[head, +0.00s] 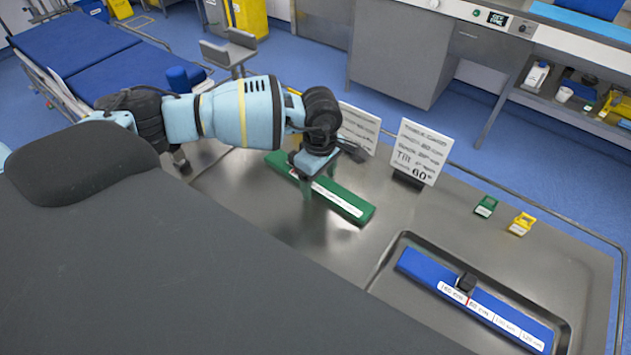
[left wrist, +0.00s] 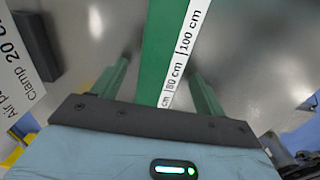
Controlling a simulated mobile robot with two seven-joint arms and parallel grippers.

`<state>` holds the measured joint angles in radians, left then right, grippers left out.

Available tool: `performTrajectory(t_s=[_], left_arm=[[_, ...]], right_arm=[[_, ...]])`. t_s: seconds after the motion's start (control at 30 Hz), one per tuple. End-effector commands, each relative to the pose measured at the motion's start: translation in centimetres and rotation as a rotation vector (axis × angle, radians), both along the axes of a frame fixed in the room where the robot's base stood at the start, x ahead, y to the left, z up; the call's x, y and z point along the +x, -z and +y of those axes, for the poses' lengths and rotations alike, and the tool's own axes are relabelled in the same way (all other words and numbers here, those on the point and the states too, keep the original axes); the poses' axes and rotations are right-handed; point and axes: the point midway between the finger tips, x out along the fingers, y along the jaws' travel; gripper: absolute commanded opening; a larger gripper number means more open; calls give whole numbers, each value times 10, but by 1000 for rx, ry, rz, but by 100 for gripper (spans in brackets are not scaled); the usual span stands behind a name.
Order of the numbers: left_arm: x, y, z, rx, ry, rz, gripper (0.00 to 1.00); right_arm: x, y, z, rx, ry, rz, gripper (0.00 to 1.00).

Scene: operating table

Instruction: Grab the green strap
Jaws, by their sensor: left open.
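The green strap (head: 345,200) is a long flat bar with a white scale label along it, lying on the metal table. In the left wrist view the strap (left wrist: 160,45) runs between my two fingers, its label reading up to 100 cm. My left gripper (head: 316,185) points down over the strap's middle and hides part of it. In the left wrist view the fingers (left wrist: 159,70) are apart, one on each side of the strap, with a gap showing on both sides. My right gripper is not in view.
A blue strap (head: 415,265) with a black slider (head: 466,282) lies in a sunken tray (head: 392,290). White cards (head: 422,150) stand behind the green strap. Small green (head: 486,206) and yellow (head: 521,223) pieces lie right. A dark grey padded surface (head: 180,270) fills the front left.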

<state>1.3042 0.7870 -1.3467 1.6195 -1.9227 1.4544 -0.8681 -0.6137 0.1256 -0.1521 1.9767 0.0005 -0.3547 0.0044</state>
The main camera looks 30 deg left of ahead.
Motion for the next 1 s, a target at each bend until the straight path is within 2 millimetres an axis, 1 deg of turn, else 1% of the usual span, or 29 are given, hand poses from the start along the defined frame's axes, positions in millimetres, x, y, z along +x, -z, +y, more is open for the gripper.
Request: performTrajectory(t_s=[0.2,0.23,0.6,0.63,0.87,1.0], left_arm=[[0,1,0,0,0,-1,73],[0,1,0,0,0,-1,71],[0,1,0,0,1,-1,23],[1,1,0,-1,0,-2,21],[1,0,0,-1,0,-2,21],[1,-5,0,0,1,-3,21]], right_arm=[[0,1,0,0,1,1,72],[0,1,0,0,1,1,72],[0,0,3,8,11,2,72],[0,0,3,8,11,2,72],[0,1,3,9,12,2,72],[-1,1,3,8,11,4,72]])
